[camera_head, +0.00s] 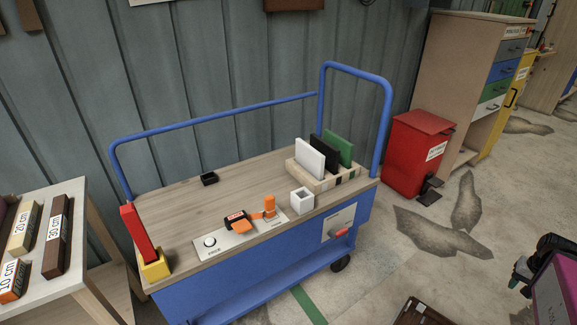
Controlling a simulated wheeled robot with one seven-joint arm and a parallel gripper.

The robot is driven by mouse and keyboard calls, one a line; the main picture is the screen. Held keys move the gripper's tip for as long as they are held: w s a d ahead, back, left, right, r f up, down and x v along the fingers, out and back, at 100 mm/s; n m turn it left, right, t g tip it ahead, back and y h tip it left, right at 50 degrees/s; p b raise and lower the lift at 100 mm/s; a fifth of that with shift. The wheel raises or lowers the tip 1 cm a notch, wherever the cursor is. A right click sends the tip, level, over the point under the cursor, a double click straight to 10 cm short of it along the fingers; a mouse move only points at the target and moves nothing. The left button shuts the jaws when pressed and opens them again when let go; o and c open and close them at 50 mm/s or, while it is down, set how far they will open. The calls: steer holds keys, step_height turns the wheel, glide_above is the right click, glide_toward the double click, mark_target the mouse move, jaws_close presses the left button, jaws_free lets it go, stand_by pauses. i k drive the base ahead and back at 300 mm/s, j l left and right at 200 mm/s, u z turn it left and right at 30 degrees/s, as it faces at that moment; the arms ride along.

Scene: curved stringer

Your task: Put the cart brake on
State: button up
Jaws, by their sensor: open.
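The cart (240,188) has a wooden top, blue side and blue rails and stands against the wall. On its side, near the right end, a white panel (331,225) carries a small red lever (340,232), which appears to be the brake. The lever lies roughly sideways; its exact setting is too small to read. A dark wheel (340,263) shows below the panel. My gripper (519,286) seems to be the dark shape at the lower right, partly cut off by the frame. It is open and empty, well right of the cart and apart from the lever.
A red bin (418,150) with a pedal stands right of the cart. The cart top holds a rack with upright plates (325,155), a white holder (302,199) and a switch plate (240,233). A brown crate (420,313) lies in front. Floor between is mostly clear.

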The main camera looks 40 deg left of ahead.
mark_target(333, 234)
steer(key=u, duration=1.95)
steer(key=i+l, duration=0.2)
steer(key=k, duration=0.75)
